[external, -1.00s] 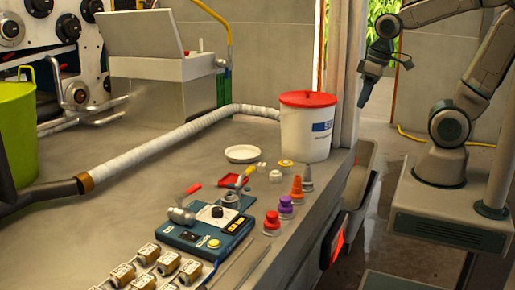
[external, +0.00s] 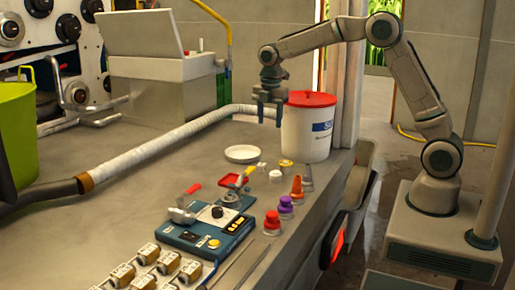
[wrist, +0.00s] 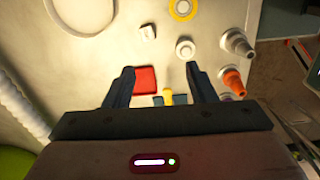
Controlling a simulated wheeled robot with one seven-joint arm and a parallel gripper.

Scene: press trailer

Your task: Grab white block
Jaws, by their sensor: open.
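The small white block (external: 262,167) lies on the table beside the white plate; it also shows in the wrist view (wrist: 148,32), above the fingertips in the picture. A round white piece (wrist: 185,48) lies close to its right; it shows in the external view (external: 275,176) too. My gripper (external: 268,118) points down, high above the table near the bucket. In the wrist view my gripper (wrist: 159,72) has its two fingers spread apart with nothing held between them.
A white bucket with a red lid (external: 308,130) stands right of my gripper. The white plate (external: 242,154), a red tray (wrist: 145,78), a yellow-and-white ring (wrist: 183,8) and an orange cone (external: 297,187) are nearby. A white hose (external: 150,148) crosses the table at left.

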